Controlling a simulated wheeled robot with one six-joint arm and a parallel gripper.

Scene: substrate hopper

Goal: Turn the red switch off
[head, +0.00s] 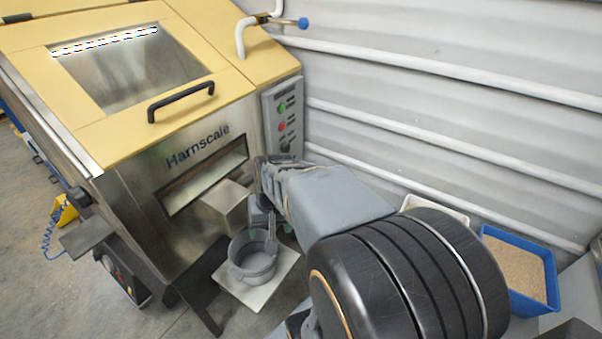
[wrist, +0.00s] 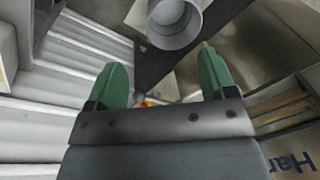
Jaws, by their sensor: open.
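The red switch (head: 281,126) is a small round red button on the grey control panel (head: 269,112) at the right side of the hopper machine, in the head view. It sits between a green button (head: 282,108) above and a black knob (head: 285,146) below. My gripper (wrist: 161,80) is open and empty, with two green fingers apart in the wrist view. In the head view my arm's end is below the panel, pointing down near the bucket, apart from the switch. A small red and yellow patch shows between the fingers in the wrist view; I cannot tell what it is.
The Harnscale hopper (head: 150,215) stands at left with a black lid handle (head: 181,101). A grey bucket (head: 240,268) stands on a pale plate (head: 262,291) below its outlet. A blue bin (head: 553,285) of grainy material is at right. A ribbed wall (head: 430,100) runs behind.

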